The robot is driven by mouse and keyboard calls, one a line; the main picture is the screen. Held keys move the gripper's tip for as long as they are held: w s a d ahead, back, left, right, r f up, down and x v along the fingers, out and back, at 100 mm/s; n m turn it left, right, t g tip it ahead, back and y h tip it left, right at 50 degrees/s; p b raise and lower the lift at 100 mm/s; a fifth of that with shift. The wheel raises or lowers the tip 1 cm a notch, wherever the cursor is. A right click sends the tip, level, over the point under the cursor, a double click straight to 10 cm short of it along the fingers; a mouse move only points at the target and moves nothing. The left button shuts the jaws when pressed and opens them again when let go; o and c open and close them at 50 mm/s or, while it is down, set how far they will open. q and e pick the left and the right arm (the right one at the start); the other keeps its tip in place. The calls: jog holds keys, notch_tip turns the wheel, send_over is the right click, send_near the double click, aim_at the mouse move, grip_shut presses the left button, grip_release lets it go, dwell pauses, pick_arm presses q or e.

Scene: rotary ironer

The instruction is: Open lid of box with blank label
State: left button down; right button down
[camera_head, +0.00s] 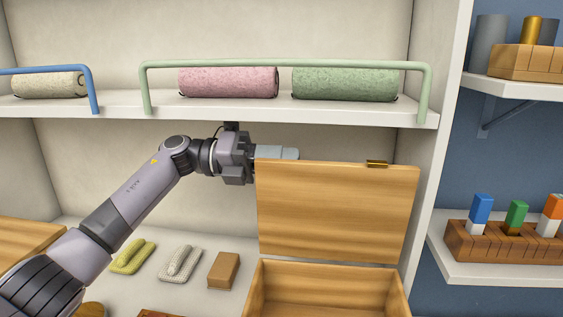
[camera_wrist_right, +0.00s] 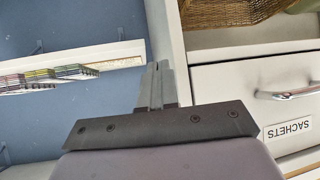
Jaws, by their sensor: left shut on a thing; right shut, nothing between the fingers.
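A wooden box (camera_head: 330,276) stands on the lower shelf, cut off by the bottom of the head view. Its lid (camera_head: 335,212) is raised and stands about upright above the box, with a small brass catch (camera_head: 376,163) on its top edge. My left gripper (camera_head: 277,153) is at the lid's top left corner, shut on the lid, its fingers partly hidden by it. No label shows on the visible part of the box. My right gripper (camera_wrist_right: 157,86) is shut and empty in the right wrist view, away from the box.
The upper shelf (camera_head: 270,109) with its green rail (camera_head: 285,65) and rolled towels runs just above the lid and left gripper. Brushes (camera_head: 180,264) and a brown block (camera_head: 223,270) lie left of the box. A drawer labelled SACHETS (camera_wrist_right: 250,95) is beside my right gripper.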

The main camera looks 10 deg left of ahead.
pick_arm(q)
jog(key=shift+w+f, duration=0.1)
jog(key=shift+f, duration=0.6)
jog(key=c, duration=1.2)
grip_release()
jog(key=shift+w, duration=0.1)
jog(key=shift+a, duration=0.1)
